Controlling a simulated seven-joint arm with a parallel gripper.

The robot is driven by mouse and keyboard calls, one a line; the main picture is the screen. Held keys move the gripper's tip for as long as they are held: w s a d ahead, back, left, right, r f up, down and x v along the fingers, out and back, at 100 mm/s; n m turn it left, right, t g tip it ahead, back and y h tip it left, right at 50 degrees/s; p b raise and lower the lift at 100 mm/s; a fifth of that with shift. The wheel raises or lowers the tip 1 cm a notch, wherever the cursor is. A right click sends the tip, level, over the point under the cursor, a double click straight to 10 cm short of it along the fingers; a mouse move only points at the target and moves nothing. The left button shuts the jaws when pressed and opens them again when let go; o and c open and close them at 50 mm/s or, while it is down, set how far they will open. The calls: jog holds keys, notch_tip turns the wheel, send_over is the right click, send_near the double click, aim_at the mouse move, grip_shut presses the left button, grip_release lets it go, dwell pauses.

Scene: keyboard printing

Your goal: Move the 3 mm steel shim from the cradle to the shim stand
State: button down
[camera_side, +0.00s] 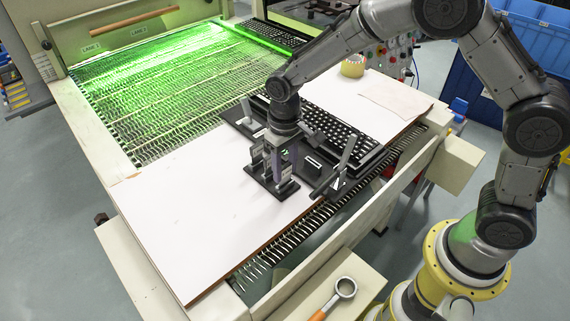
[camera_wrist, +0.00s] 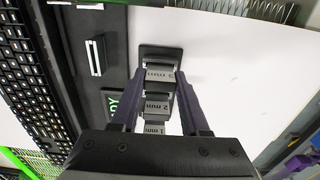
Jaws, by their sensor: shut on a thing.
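My gripper (camera_wrist: 158,74) points down over the shim stand, its purple fingers on either side of the stand's far end. They are closed on a thin piece there, taken as the steel shim, which the fingers and labelled blocks mostly hide. The shim stand (camera_wrist: 174,53) has a black base and a row of grey blocks marked in mm; the farthest block's digit is hard to read. In the side view the stand (camera_side: 286,191) is below my gripper (camera_side: 279,178). The cradle (camera_wrist: 82,62) is a black block with a pale strip; I cannot tell whether that is a shim.
A black keyboard (camera_side: 345,126) lies beside the fixture, with clamp levers (camera_side: 346,152) close to my gripper. A green-lit mesh conveyor (camera_side: 160,85) runs behind. The white board (camera_side: 205,215) is clear at the front left. A tape roll (camera_side: 353,66) stands at the back.

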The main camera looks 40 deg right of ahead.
aim_at(285, 166)
jog(key=shift+f, duration=0.2)
jog(key=shift+c, duration=1.6)
grip_release()
notch_tip(285, 166, up, 14)
jog(key=shift+f, duration=0.1)
